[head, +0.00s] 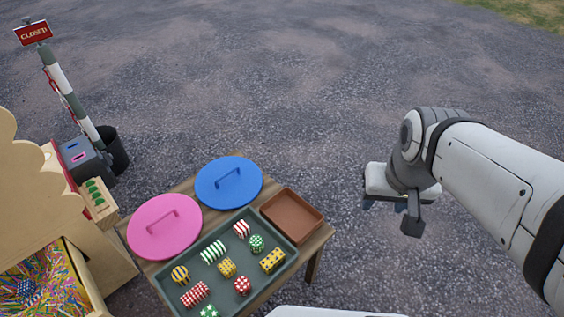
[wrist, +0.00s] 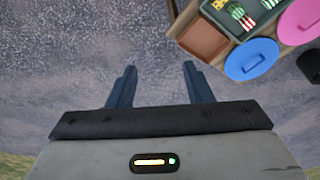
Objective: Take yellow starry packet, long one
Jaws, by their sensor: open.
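The long yellow packet (head: 272,260) with dark star-like marks lies near the right edge of the dark green tray (head: 285,271). A shorter yellow packet (head: 227,267) with a similar pattern lies left of it in the middle of the tray. In the wrist view, a yellow packet (wrist: 218,5) shows at the top edge, partly cut off. My gripper (wrist: 158,68) is open and empty, with only ground between its fingers. In the head view it hangs over the pavement, to the right of the table and apart from it.
Red, green and yellow striped or dotted sweets share the tray. An empty brown tray (head: 292,217), a blue lid (head: 229,183) and a pink lid (head: 165,227) lie on the wooden table (head: 318,241). A bin of colourful sticks stands at left. Pavement right of the table is clear.

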